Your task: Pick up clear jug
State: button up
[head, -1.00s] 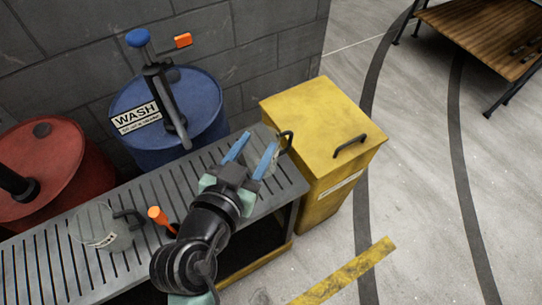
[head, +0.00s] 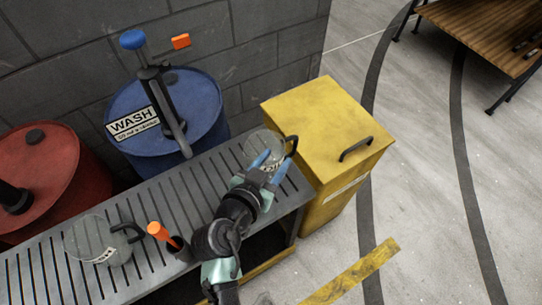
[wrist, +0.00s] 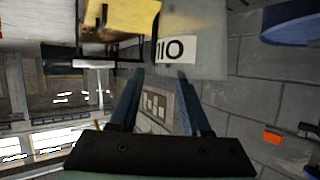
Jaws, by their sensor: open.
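One clear jug (head: 258,143) with a black handle stands on the slatted bench at its right end. A second clear jug (head: 92,240), also with a black handle, stands near the bench's left end. My gripper (head: 271,163) is open at the near side of the right jug, its blue fingers overlapping the jug's lower part in the head view. In the wrist view the open fingers (wrist: 159,80) point at the clear jug (wrist: 205,58) and its white label, just beyond the tips. I cannot tell whether they touch it.
The slatted bench (head: 190,197) also holds an orange-handled tool (head: 160,233) in a dark cup. A blue WASH drum (head: 205,105) with a pump and a red drum (head: 60,170) stand behind. A yellow bin (head: 320,110) stands close at right.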

aim_at(283, 149)
jog(key=x, duration=0.3)
jog(key=shift+w, duration=0.15)
grip_shut()
jog(key=shift+f, duration=0.1)
dwell(1.2)
